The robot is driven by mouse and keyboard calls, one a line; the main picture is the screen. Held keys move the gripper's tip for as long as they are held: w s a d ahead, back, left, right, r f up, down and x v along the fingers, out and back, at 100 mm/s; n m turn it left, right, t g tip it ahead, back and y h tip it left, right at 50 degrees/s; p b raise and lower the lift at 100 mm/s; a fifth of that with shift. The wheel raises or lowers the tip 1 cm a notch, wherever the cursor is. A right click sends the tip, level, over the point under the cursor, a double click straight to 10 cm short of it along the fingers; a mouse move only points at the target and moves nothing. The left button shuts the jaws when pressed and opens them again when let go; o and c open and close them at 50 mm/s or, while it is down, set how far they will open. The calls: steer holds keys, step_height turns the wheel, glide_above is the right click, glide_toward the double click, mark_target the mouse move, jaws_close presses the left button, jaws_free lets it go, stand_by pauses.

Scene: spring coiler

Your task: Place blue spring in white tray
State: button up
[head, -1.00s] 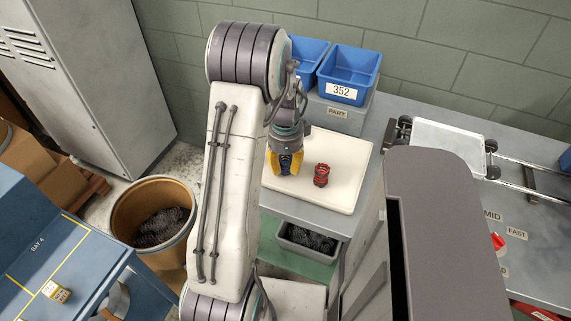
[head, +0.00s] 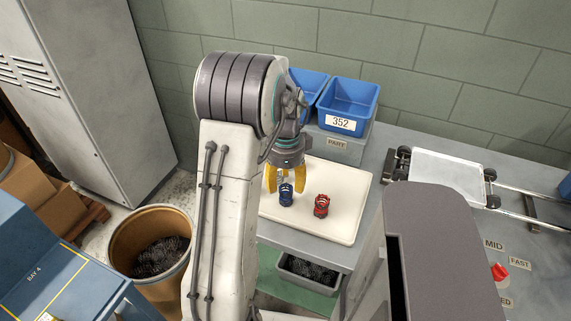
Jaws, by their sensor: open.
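The blue spring (head: 286,195) stands on the cream board (head: 343,229), to the left of a red spring (head: 321,206). My gripper (head: 286,182) is just above and behind the blue spring, with its yellow fingers apart. In this view I cannot tell whether the fingers touch the spring. The white tray (head: 448,176) is at the right on a wheeled carriage with rails, and it looks empty.
Blue bins (head: 347,100) stand at the back on a grey box marked PART. My grey body part stands between the board and the front right of the bench. A barrel (head: 152,262) of dark springs is on the floor at the left. A red-capped item (head: 499,272) is at the right.

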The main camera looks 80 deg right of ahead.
mark_target(286, 188)
step_height(286, 188, up, 6)
steer(key=shift+r+b, duration=0.15)
steer(key=shift+b, duration=0.5)
steer(key=shift+w+r, duration=0.15)
steer(key=shift+w, duration=0.15)
steer(key=w+a+r+n+h, duration=0.1)
steer(key=w+a+r+n, duration=0.1)
steer(key=w+a+n, duration=0.75)
steer(key=w+a+r+n, duration=0.3)
steer(key=w+a+n, duration=0.25)
steer(key=w, duration=0.65)
steer(key=s+a+f+n+t+y, duration=0.1)
steer(key=a+n+t, duration=0.2)
steer(key=a+n, duration=1.6)
steer(key=a, duration=0.6)
steer(key=shift+f, duration=0.3)
steer(key=shift+s, duration=0.1)
